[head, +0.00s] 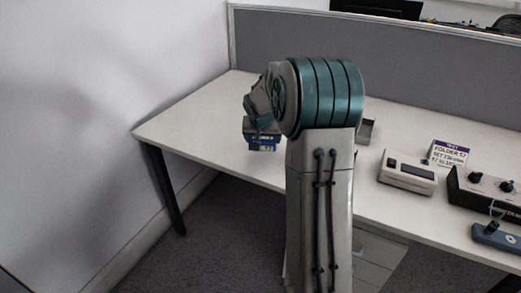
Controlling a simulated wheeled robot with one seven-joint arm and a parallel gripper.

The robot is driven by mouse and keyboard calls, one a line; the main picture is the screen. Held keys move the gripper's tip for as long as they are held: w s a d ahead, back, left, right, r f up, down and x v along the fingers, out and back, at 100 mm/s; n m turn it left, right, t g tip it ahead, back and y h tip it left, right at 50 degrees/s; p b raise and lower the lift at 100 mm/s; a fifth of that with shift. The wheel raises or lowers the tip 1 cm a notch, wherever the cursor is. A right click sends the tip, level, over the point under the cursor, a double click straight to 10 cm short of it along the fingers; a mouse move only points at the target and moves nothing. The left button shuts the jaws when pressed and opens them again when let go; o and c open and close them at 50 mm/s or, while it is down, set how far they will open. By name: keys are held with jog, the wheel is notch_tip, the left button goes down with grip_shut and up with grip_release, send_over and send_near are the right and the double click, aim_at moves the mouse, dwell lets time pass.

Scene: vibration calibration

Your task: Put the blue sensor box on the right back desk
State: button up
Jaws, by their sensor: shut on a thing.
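The blue sensor box (264,144) shows just below my gripper (262,132), at the left of my arm. My gripper is shut on it, though the fingers are small and partly hidden by my own wrist. The box appears to be held above the left part of a white desk (200,120); its exact height above the surface is hard to tell. I cannot tell whether this desk is the right back desk.
A grey divider (420,75) runs along the desk's back edge. A beige device (407,172), a labelled card (447,153), a black knobbed box (485,188) and a grey-blue device (497,237) stand at the right. A small grey tray (367,130) is partly hidden by my arm. The desk's left end is clear.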

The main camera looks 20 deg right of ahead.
aim_at(259, 157)
jog(key=shift+w+a+f, duration=0.35)
jog(key=shift+w+f, duration=0.1)
jog(key=shift+w, duration=0.25)
jog(key=shift+f+b, duration=0.45)
jog(key=shift+f, duration=1.55)
jog(key=shift+f, duration=0.15)
jog(key=o, duration=0.9)
jog(key=shift+o, duration=0.2)
